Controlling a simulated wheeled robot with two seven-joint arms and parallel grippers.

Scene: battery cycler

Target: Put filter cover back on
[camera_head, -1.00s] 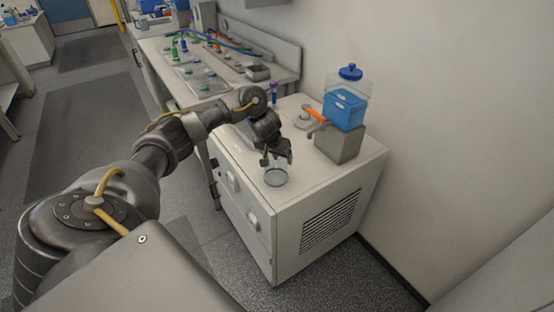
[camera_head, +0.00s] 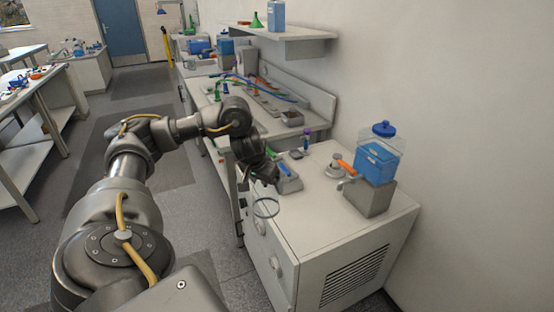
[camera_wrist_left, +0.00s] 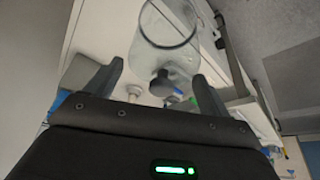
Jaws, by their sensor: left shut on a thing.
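A clear glass cover (camera_head: 266,208) with a round rim hangs below my left gripper (camera_head: 269,180), in front of the left edge of the white cabinet (camera_head: 325,225). In the left wrist view the clear glass cover (camera_wrist_left: 168,25) has a dark knob (camera_wrist_left: 160,80) between the two fingers of my left gripper (camera_wrist_left: 158,80), which is shut on it. A round pale fitting (camera_head: 336,166) stands on the cabinet top; I cannot tell whether it is the filter's base. My right gripper is in neither view.
A grey block (camera_head: 370,197) on the cabinet carries a clear container with blue contents (camera_head: 376,160) and a blue lid. An orange handle (camera_head: 346,167) sticks out beside it. A grey tray (camera_head: 288,182) lies at the cabinet's back left. The front cabinet top is clear.

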